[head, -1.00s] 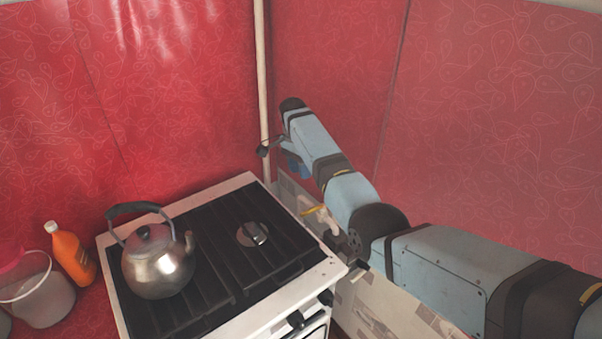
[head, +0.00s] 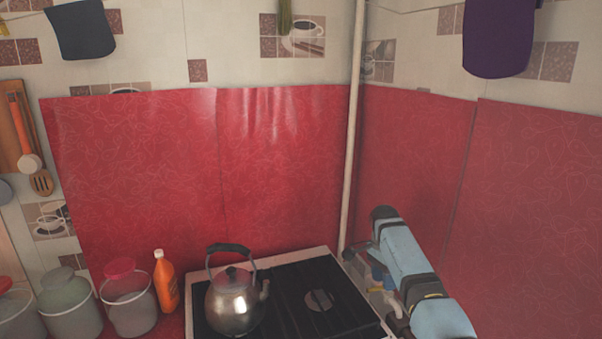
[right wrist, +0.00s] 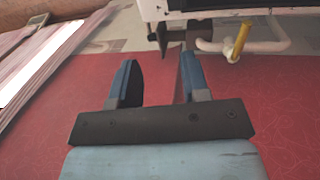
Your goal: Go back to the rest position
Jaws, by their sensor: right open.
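My right gripper (right wrist: 158,85) shows in the right wrist view with its two blue fingers apart and nothing between them. In the head view my right arm comes in from the lower right, and the right gripper (head: 377,270) is small and partly hidden beside the stove's right edge. A metal kettle (head: 235,303) with a dark handle stands on the left part of the black stove top (head: 285,315), apart from the gripper. My left gripper is not in view.
A thin white pipe (head: 354,150) runs up the wall corner behind the stove. In the right wrist view a pipe with a yellow valve handle (right wrist: 240,42) is ahead of the fingers. An orange bottle (head: 165,282) and several jars stand left of the stove.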

